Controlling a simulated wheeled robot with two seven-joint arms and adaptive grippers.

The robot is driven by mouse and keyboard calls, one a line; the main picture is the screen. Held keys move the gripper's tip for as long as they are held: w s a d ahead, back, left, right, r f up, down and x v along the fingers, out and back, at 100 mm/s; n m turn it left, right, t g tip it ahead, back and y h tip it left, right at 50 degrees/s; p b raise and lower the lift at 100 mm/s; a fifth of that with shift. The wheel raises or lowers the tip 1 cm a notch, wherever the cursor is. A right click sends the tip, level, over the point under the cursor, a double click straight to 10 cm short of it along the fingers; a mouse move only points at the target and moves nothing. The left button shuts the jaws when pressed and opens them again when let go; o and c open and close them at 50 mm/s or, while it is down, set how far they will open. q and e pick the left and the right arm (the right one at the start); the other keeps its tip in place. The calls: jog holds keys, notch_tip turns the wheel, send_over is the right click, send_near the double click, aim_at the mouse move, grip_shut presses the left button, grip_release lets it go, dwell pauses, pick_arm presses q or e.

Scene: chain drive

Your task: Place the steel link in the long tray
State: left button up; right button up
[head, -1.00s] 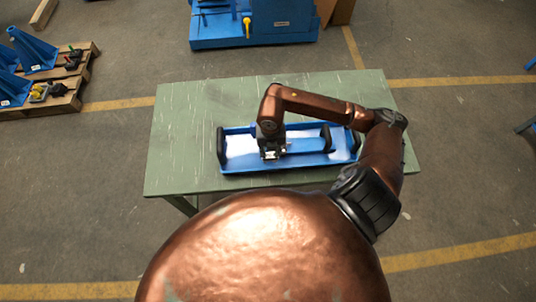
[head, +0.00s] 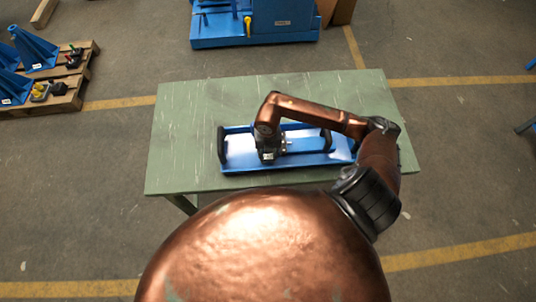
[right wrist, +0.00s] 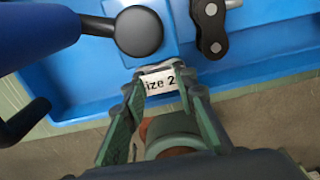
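A long blue tray (head: 238,160) lies on the green table; its wall also shows in the right wrist view (right wrist: 85,105). A dark link with rounded ends (right wrist: 210,22) sits in the blue tray, beside a bright steel pin, just beyond my right gripper. I cannot tell if it is the steel link. My right gripper (head: 268,154) is low over the left half of the tray. In the right wrist view its fingertips (right wrist: 160,72) stand apart, with a white label reading "ize 2" (right wrist: 160,82) showing between them. I see nothing clearly held. My left gripper is out of view.
A black end handle (head: 221,146) rises at the tray's left. The green table (head: 195,105) is clear behind and left of the tray.

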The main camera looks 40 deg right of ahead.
aim_at(268, 156)
jog(key=o, duration=0.4)
jog(key=shift+c, duration=0.2)
jog(key=shift+r, duration=0.15)
jog(key=shift+r, duration=0.3)
notch_tip(268, 156, up, 12)
jog(key=shift+f+b, duration=0.25)
jog(key=shift+b, duration=0.1)
